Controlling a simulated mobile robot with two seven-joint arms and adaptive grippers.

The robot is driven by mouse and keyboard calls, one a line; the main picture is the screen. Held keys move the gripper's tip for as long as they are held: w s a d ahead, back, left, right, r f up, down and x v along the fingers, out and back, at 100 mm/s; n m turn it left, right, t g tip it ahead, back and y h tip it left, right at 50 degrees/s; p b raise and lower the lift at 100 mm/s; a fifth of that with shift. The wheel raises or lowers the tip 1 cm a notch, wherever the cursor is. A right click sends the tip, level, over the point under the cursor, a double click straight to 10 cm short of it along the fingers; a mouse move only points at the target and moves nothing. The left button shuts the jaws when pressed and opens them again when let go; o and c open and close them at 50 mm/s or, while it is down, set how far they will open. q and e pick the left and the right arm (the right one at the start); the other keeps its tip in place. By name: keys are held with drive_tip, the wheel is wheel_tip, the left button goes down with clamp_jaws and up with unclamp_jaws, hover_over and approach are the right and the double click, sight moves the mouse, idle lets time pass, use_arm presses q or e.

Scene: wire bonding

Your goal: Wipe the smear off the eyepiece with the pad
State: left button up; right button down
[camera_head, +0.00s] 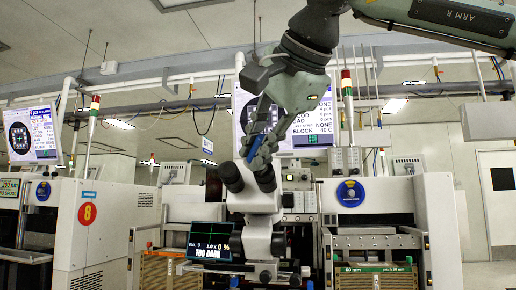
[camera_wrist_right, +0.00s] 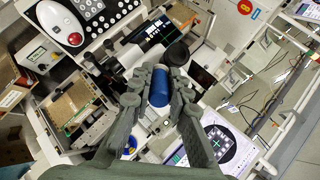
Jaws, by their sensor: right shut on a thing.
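The white microscope (camera_head: 262,203) stands in the middle of the head view with two dark eyepieces. The left eyepiece (camera_head: 230,177) is in clear view; the other (camera_head: 264,178) is partly covered by my right gripper (camera_head: 259,150). My right gripper points down and is shut on a blue pad (camera_wrist_right: 159,88), seen between its fingers in the right wrist view. A dark eyepiece (camera_wrist_right: 177,53) shows just beyond the pad there. I cannot tell whether the pad touches it. No smear can be made out. My left gripper is out of view.
A large monitor (camera_head: 310,125) hangs behind my gripper. White machines stand on both sides, the right one with a blue disc (camera_head: 351,193). Signal towers (camera_head: 346,100) rise behind.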

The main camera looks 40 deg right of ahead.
drive_tip(key=shift+s+a+r+p, duration=0.35)
drive_tip(key=shift+s+a, duration=0.2)
drive_tip(key=shift+a, duration=0.1)
drive_tip(key=shift+s+a+r+p, duration=0.25)
drive_tip(key=shift+s+a+r, duration=0.1)
drive_tip(key=shift+s+a, duration=0.25)
drive_tip(key=shift+s+a+r+p, duration=0.35)
drive_tip(key=shift+s+a, duration=0.15)
drive_tip(key=shift+a, duration=0.15)
drive_tip(key=shift+a+r, duration=0.1)
drive_tip(key=shift+s+a+r+p, duration=0.25)
drive_tip(key=shift+s+a, duration=0.2)
drive_tip(key=shift+a, duration=0.05)
drive_tip(key=shift+s+a+r+p, duration=0.2)
drive_tip(key=shift+s+a+r, duration=0.05)
drive_tip(key=shift+s+a, duration=0.25)
drive_tip(key=shift+w, duration=0.1)
drive_tip(key=shift+w+d+f+b, duration=0.15)
drive_tip(key=shift+w+d+f, duration=0.35)
drive_tip(key=shift+w+d, duration=0.35)
drive_tip(key=shift+w+d+f+b, duration=0.2)
drive_tip(key=shift+w+d+f, duration=0.4)
drive_tip(key=shift+d, duration=0.3)
drive_tip(key=shift+w+d+f+b, duration=0.15)
drive_tip(key=shift+w+d+f, duration=0.25)
drive_tip(key=shift+w+d, duration=0.45)
drive_tip(key=shift+w+d+f, duration=0.25)
drive_tip(key=shift+w+d, duration=0.1)
drive_tip(key=shift+d, duration=0.2)
